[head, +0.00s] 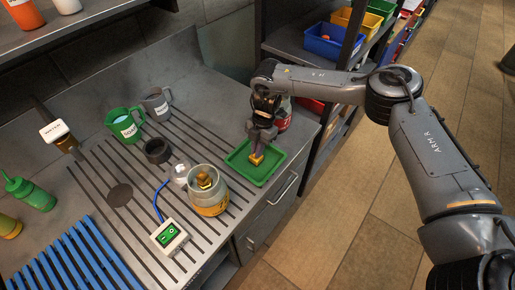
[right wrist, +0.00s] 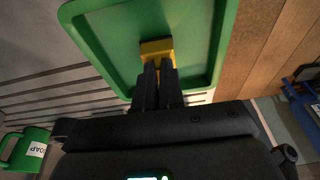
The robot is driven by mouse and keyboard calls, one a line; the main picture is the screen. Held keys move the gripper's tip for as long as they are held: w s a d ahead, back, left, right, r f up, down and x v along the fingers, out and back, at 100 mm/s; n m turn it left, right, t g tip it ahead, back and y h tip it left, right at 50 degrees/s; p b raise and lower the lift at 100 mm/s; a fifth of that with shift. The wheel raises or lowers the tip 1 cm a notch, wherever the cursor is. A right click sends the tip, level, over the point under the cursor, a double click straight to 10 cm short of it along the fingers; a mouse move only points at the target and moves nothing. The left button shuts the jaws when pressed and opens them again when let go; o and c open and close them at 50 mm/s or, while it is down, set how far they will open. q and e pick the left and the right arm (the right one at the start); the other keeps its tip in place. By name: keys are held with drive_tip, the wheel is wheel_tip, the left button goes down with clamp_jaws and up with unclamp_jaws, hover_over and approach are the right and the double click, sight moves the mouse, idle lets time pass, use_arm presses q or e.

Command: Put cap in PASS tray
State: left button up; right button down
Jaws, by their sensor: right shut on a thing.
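The cap (head: 257,160) is a small yellow block-like piece. My right gripper (head: 259,150) is shut on it, with the fingers pointing down over the green tray (head: 239,172). In the right wrist view the cap (right wrist: 157,47) sits at the tips of my right gripper (right wrist: 157,68), in front of the floor of the green tray (right wrist: 221,40). I cannot tell whether the cap touches the tray floor. No PASS label is readable on the tray. Otherwise the tray looks empty. My left gripper is not in view.
A red object (head: 284,119) stands behind my right gripper.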

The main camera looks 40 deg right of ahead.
drive_tip(key=shift+f, duration=0.1)
drive_tip(key=c, duration=1.7)
unclamp_jaws()
drive_tip(key=o, duration=0.5)
drive_tip(key=shift+c, duration=0.2)
drive_tip(key=p+v, duration=0.2)
drive_tip(key=v, duration=1)
drive_tip(key=shift+p, duration=0.3)
